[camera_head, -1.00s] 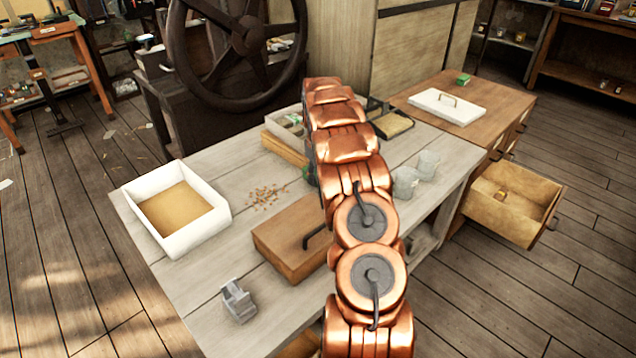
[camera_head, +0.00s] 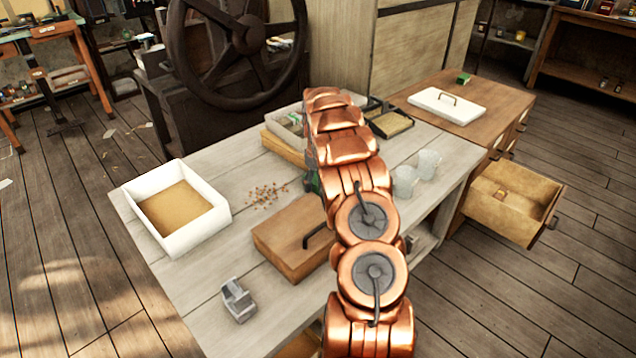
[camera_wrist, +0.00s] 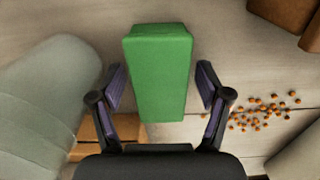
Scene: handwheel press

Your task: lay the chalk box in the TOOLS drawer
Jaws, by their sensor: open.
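A green box (camera_wrist: 160,75), which I take to be the chalk box, stands between the fingers of my gripper (camera_wrist: 160,88) in the wrist view. The fingers are open, one on each side, with a gap showing on both sides. In the head view only a sliver of green (camera_head: 313,183) shows beside my arm, which hides my gripper. An open wooden drawer (camera_head: 515,220) sticks out of the cabinet at the right, with a small brownish thing in it. No TOOLS label is readable.
On the bench (camera_head: 200,310) are a white tray (camera_head: 225,213), scattered orange bits (camera_head: 266,195), a wooden box with a handle (camera_head: 285,235), a grey holder (camera_head: 238,300) and two glasses (camera_head: 405,180). A white lid (camera_head: 447,106) and a small green block (camera_head: 463,78) lie on the cabinet.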

